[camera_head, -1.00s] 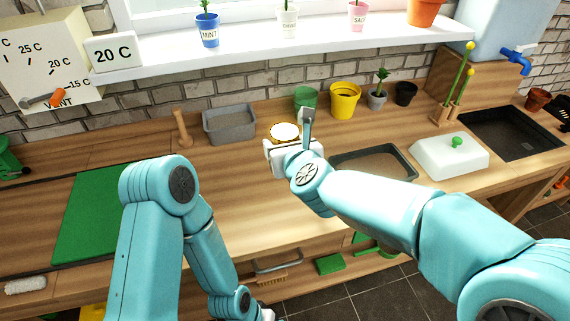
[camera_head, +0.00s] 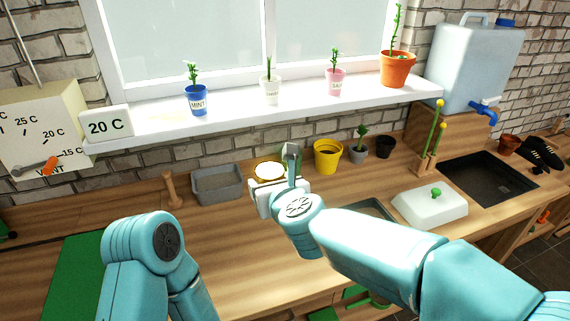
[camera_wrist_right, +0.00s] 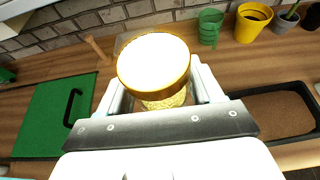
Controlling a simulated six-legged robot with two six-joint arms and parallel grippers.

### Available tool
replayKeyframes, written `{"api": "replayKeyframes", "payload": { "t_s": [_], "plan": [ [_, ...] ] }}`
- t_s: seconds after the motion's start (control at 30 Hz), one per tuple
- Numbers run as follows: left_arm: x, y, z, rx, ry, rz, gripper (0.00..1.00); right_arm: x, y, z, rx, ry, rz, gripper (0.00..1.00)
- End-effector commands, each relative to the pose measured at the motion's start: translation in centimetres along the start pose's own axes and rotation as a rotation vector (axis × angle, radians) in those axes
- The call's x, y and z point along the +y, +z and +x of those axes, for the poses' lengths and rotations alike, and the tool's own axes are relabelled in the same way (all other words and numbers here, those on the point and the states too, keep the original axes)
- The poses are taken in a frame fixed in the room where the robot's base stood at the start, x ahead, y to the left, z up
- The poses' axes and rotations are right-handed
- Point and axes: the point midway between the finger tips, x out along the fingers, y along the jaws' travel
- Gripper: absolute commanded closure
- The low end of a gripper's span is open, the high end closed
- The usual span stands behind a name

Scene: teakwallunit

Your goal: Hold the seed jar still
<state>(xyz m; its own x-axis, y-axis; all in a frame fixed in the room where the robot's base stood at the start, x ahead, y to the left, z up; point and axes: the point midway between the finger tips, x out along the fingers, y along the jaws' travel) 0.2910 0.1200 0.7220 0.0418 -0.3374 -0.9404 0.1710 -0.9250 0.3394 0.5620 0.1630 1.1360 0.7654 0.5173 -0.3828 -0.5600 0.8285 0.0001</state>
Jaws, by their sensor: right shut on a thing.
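The seed jar (camera_wrist_right: 155,64) has a pale round lid with a golden rim and seed-coloured contents below it. In the head view its lid (camera_head: 270,171) shows just behind my right gripper (camera_head: 268,187). In the right wrist view my right gripper (camera_wrist_right: 155,95) has a finger on each side of the jar and is shut on it. The jar looks upright; its lower part is hidden by the gripper. My left arm is at the lower left of the head view, and its gripper is out of the frame.
A grey tray (camera_head: 218,197) stands left of the jar, with a wooden peg (camera_head: 171,190) beside it. A yellow pot (camera_head: 328,157) and small dark pots stand to the right. A seedling sill (camera_head: 235,118) runs above. A white lid with a green knob (camera_head: 436,192) lies further right.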

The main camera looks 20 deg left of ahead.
Motion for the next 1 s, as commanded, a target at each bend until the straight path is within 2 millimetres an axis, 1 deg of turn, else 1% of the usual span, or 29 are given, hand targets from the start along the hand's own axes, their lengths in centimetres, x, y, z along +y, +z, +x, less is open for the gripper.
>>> {"api": "replayKeyframes", "payload": {
  "t_s": [0.07, 0.17, 0.27, 0.37, 0.4, 0.47, 0.5, 0.57, 0.6, 0.67, 0.7, 0.8, 0.9, 1.0],
  "plan": [
    [0.0, 0.0, 0.0, 0.000, 0.000, 0.000, 0.09, -0.1, 0.0, 0.0, -0.001, -0.002, 0.000, 0.89],
    [0.0, 0.0, 0.0, 0.000, 0.000, 0.000, 0.09, -1.2, -0.2, 0.2, 0.000, -0.017, 0.007, 0.89],
    [0.0, 0.0, 0.0, 0.000, 0.000, 0.000, 0.09, -4.0, -0.6, 0.3, 0.000, -0.058, 0.024, 0.89],
    [0.0, 0.0, 0.0, 0.000, 0.000, 0.000, 0.09, -8.4, -1.8, 0.3, 0.003, -0.121, 0.050, 0.89],
    [0.0, 0.0, 0.0, 0.000, 0.000, 0.000, 0.09, -10.3, -2.8, 0.1, 0.004, -0.147, 0.059, 0.89],
    [0.0, 0.0, 0.0, 0.000, 0.000, 0.000, 0.09, -12.8, -4.3, -0.2, 0.005, -0.176, 0.071, 0.89],
    [0.0, 0.0, 0.0, 0.000, 0.000, 0.000, 0.09, -14.7, -5.6, -0.6, 0.006, -0.200, 0.081, 0.89],
    [0.0, 0.0, 0.0, 0.000, 0.000, 0.000, 0.09, -17.7, -8.0, -1.3, 0.008, -0.239, 0.099, 0.89],
    [0.0, 0.0, 0.0, 0.000, 0.000, 0.000, 0.09, -19.6, -9.6, -2.0, 0.008, -0.268, 0.111, 0.89],
    [0.0, 0.0, 0.0, 0.000, 0.000, 0.000, 0.09, -22.4, -12.0, -3.2, 0.008, -0.312, 0.130, 0.89],
    [0.0, 0.0, 0.0, 0.000, 0.000, 0.000, 0.09, -24.0, -13.7, -4.1, 0.008, -0.341, 0.143, 0.89],
    [0.0, 0.0, 0.0, 0.000, 0.000, 0.000, 0.09, -27.2, -17.2, -6.4, 0.006, -0.406, 0.171, 0.89],
    [0.0, 0.0, 0.0, 0.000, 0.000, 0.000, 0.09, -29.2, -19.9, -8.5, 0.004, -0.456, 0.191, 0.89],
    [0.0, 0.0, 0.0, 0.000, 0.000, 0.000, 0.09, -30.4, -22.0, -10.3, 0.003, -0.492, 0.205, 0.89]
  ]
}}
